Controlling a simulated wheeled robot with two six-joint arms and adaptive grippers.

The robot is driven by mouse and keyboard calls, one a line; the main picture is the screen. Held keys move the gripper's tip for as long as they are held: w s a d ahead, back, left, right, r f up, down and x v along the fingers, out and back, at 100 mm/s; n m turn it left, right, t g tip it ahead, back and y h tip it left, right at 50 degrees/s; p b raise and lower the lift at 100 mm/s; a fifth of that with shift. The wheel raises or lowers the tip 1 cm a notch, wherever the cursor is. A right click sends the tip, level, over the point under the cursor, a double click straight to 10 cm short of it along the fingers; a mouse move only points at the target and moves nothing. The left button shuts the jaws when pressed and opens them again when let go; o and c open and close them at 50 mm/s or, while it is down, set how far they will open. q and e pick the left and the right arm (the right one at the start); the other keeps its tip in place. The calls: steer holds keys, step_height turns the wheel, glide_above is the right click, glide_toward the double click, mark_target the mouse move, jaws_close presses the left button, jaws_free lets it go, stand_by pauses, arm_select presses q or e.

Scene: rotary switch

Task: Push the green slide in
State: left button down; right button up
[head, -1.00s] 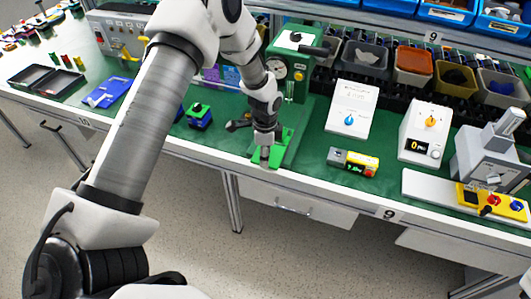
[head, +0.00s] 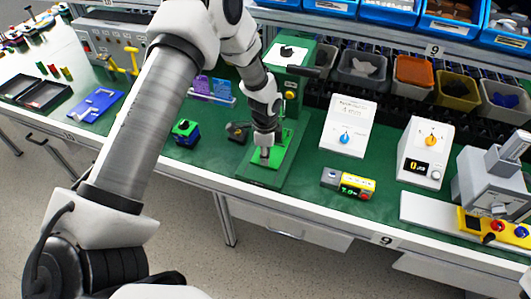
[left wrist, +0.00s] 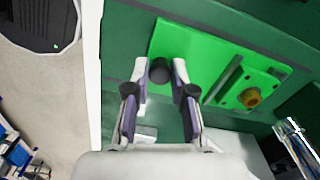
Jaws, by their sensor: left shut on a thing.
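The bright green slide (head: 282,155) lies on a dark green base (head: 258,177) at the front of the bench, below a green machine column (head: 305,62). In the left wrist view the slide (left wrist: 205,55) shows as a flat plate with a dark round knob (left wrist: 160,70) near one end. My left gripper (head: 264,157) is over the slide's near end. In the left wrist view its fingertips (left wrist: 160,73) are closed around the knob. In the head view the fingers hide the knob. My right gripper is not in view.
A small blue and green box (head: 185,132) stands left of the base. A button box (head: 347,184) and a white box with a blue knob (head: 346,128) stand to the right. Parts bins line the back. The bench's front edge (head: 300,200) is close to the base.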

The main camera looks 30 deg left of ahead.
arm_select(q)
steer(key=shift+s, duration=0.25)
steer(key=c, duration=1.1)
jaws_free()
steer(key=shift+c, duration=0.2)
steer(key=shift+o, duration=0.8)
steer(key=shift+w+f, duration=0.1)
steer(key=shift+w, duration=0.15)
step_height(320, 180, up, 12)
